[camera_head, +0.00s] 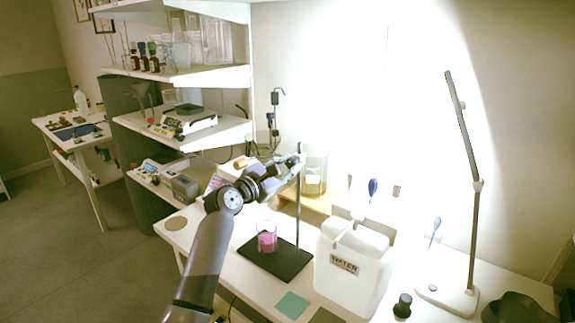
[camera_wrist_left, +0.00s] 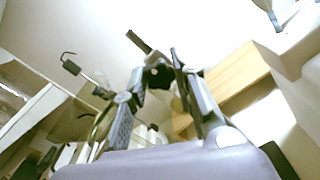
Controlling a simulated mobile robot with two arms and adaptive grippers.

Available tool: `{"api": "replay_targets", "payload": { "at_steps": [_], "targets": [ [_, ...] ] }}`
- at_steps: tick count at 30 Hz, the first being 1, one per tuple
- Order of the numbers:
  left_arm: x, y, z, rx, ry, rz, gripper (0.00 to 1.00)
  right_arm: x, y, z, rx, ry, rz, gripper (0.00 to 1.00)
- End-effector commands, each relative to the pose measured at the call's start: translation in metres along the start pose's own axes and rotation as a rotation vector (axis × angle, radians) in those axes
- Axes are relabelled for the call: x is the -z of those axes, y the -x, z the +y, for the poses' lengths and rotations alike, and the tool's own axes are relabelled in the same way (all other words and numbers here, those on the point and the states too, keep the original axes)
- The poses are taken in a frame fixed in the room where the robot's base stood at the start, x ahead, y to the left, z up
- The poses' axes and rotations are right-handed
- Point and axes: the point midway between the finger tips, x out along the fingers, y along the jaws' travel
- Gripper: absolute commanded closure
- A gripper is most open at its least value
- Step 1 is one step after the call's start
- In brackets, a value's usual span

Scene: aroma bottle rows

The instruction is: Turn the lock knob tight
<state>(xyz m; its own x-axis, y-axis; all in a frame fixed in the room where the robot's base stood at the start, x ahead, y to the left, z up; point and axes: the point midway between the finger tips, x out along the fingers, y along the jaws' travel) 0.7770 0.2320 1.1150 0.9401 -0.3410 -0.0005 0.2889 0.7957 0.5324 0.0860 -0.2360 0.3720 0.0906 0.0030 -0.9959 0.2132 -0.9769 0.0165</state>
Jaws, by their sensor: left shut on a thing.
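A stand (camera_head: 298,210) with a thin upright rod rises from a dark base plate (camera_head: 292,268) on the white bench. My left gripper (camera_head: 292,163) is at the top of the rod, shut on the lock knob of the clamp there. In the left wrist view, the dark lock knob (camera_wrist_left: 158,76) sits between the tips of my left gripper (camera_wrist_left: 160,84). The fingers hide much of the knob in the head view, and I cannot tell how tight it is. My right gripper is not in view.
A beaker with pink liquid (camera_head: 267,241) stands on the base plate, below my left gripper. A white water container (camera_head: 350,272) is right of the rod, and a desk lamp (camera_head: 474,240) stands further right. Shelves with glassware (camera_head: 185,75) are behind left.

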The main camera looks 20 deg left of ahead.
Motion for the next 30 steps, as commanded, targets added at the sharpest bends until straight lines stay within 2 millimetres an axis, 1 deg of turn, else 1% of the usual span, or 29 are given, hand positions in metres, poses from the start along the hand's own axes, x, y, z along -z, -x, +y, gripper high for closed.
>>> {"api": "replay_targets", "payload": {
  "at_steps": [3, 13, 30],
  "targets": [
    [0.000, 0.000, 0.001, 0.000, -0.109, 0.002, 1.00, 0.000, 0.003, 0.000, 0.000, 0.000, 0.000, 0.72],
    [0.001, 0.000, 0.000, 0.001, -0.424, 0.001, 1.00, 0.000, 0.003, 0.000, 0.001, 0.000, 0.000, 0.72],
    [0.001, 0.000, -0.001, -0.001, -0.967, -0.001, 1.00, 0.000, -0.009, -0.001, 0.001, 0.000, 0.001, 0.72]
  ]
}}
